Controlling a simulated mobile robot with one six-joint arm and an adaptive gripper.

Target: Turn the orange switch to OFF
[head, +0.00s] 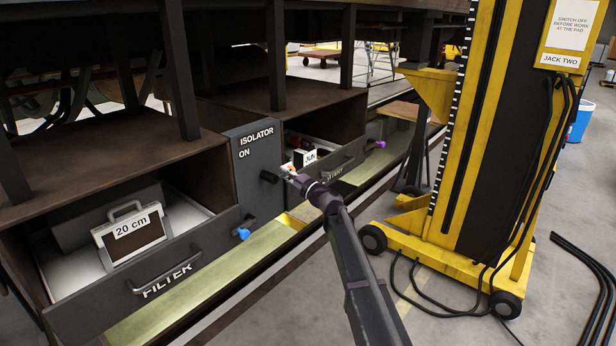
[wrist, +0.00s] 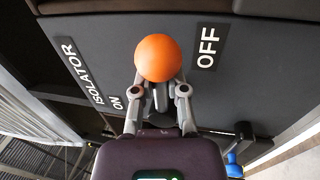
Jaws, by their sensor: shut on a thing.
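The orange switch (wrist: 158,58) shows in the wrist view as a round orange knob on a short grey stem, in front of the dark isolator panel (head: 257,180). My gripper (wrist: 160,92) has its two fingers closed on the switch just below the ball. The OFF label (wrist: 207,47) is to the right of the knob, and the ON label (wrist: 118,103) is to its lower left. In the head view my gripper (head: 285,178) is at the right side of the panel; the switch cannot be made out clearly there.
Another open drawer (head: 345,160) is behind my gripper. The yellow jack (head: 470,225) stands to the right, with cables on the floor. A blue latch (head: 243,234) sticks out below the panel.

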